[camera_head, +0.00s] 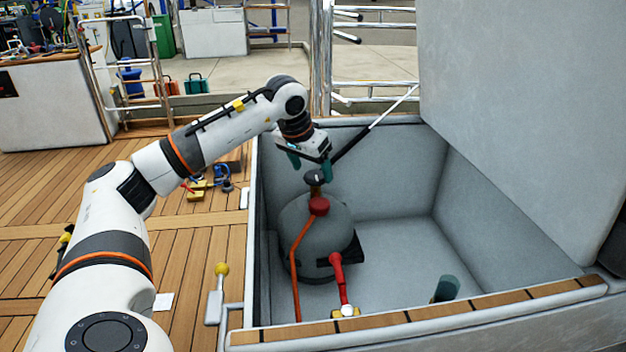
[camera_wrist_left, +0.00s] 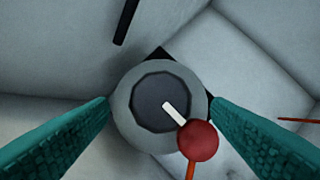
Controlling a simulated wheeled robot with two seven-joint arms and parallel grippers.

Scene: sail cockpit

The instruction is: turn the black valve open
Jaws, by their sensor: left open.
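The black valve (camera_head: 314,177) is a small dark knob on top of a grey gas bottle (camera_head: 322,232) inside the open locker. In the left wrist view the valve (camera_wrist_left: 152,98) is a dark faceted disc with a white mark pointing to its lower right. My left gripper (camera_head: 311,168) points down over the bottle. Its teal fingers stand apart on either side of the valve, and nothing shows held between them. From the wrist view I cannot tell how far above the valve the fingertips are.
A red regulator (camera_head: 319,205) with an orange hose (camera_head: 295,262) sits beside the valve. A red fitting (camera_head: 338,278) stands at the locker's front. The raised lid (camera_head: 530,110) is at right, with a black strut (camera_head: 358,140) behind the bottle.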

